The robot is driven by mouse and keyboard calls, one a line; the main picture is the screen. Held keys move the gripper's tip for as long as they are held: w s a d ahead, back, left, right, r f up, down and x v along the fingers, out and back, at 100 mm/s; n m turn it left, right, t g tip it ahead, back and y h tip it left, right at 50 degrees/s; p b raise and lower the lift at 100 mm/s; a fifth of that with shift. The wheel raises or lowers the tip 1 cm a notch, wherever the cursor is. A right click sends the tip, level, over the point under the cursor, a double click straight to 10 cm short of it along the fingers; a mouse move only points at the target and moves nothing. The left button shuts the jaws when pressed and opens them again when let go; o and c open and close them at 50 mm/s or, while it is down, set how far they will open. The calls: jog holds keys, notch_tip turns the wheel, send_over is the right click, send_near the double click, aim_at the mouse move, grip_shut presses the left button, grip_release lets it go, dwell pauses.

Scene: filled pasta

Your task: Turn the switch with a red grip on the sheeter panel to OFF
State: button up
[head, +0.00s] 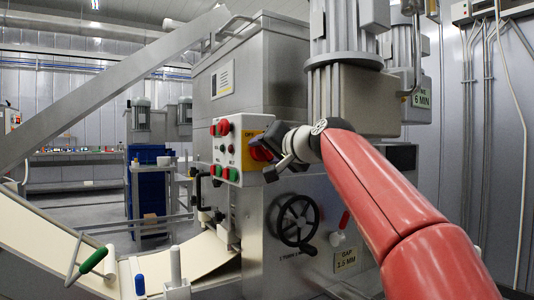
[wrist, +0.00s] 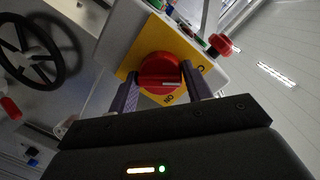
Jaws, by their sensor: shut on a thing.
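The switch's red grip (wrist: 160,72) sits on a yellow plate (wrist: 135,52) in the wrist view, with lettering near the plate's edges. My gripper (wrist: 160,88) has one finger on each side of the red grip and is shut on it. A pale mark shows on the grip's face; I cannot tell surely which label it points to. In the head view, the red grip (head: 261,150) shows on the sheeter panel (head: 228,150), partly hidden by my gripper (head: 278,152).
Red and green buttons (head: 223,127) are on the panel left of the switch. Below it are a black handwheel (head: 298,220) and a red-handled lever (head: 343,222). A pasta sheet conveyor (head: 160,255) runs at lower left. A red button (wrist: 220,44) juts out near my right finger.

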jog(key=shift+n, duration=0.6)
jog(key=o, duration=1)
jog(key=shift+c, duration=0.2)
jog(key=b+v, duration=0.2)
jog(key=v, duration=0.5)
jog(key=shift+s, duration=0.4)
jog(key=shift+d+r, duration=0.1)
